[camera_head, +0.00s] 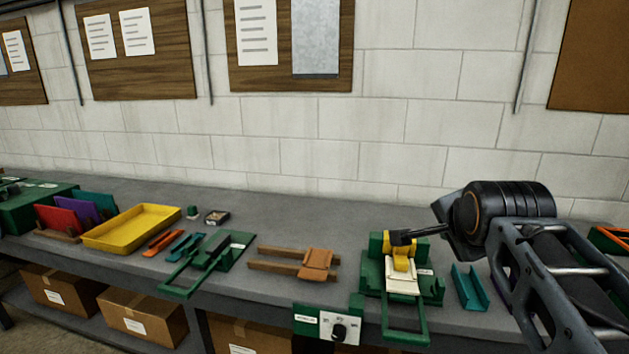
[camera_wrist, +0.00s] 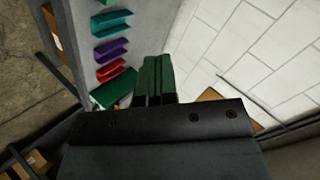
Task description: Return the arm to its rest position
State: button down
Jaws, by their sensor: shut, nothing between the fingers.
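My gripper (camera_head: 402,237) is shut and empty, at the end of my arm, which reaches in from the right of the head view. Its dark fingertips point left and overlap the yellow top of a green bench device (camera_head: 372,272) in the picture. I cannot tell the gap between them. In the wrist view the two fingers (camera_wrist: 154,78) lie side by side, with the dark gripper body below them. No object shows between them.
A teal channel (camera_head: 468,288) lies right of the device; teal, purple (camera_wrist: 111,50) and red channels show in the wrist view. The grey bench (camera_head: 330,215) also holds a yellow tray (camera_head: 130,228) and a wooden fixture (camera_head: 300,262). A block wall (camera_head: 400,130) stands behind.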

jog(key=s+a+f+n+g+p, duration=0.1)
jog(key=s+a+f+n+g, duration=0.1)
jog(key=f+n, duration=0.3)
jog(key=s+a+f+n+g+y+p, duration=0.1)
jog(key=s+a+f+n+g, duration=0.1)
jog(key=s+f+n, duration=0.3)
jog(key=s+a+f+n+g+y+p, duration=0.1)
jog(key=f+n, duration=0.4)
jog(key=f, duration=0.5)
jog(key=shift+s+a+f+g+p, duration=0.3)
jog(key=shift+s+a+g+p, duration=0.15)
jog(key=shift+s+a+g, duration=0.7)
jog(key=shift+s+d, duration=0.1)
jog(key=shift+d, duration=0.1)
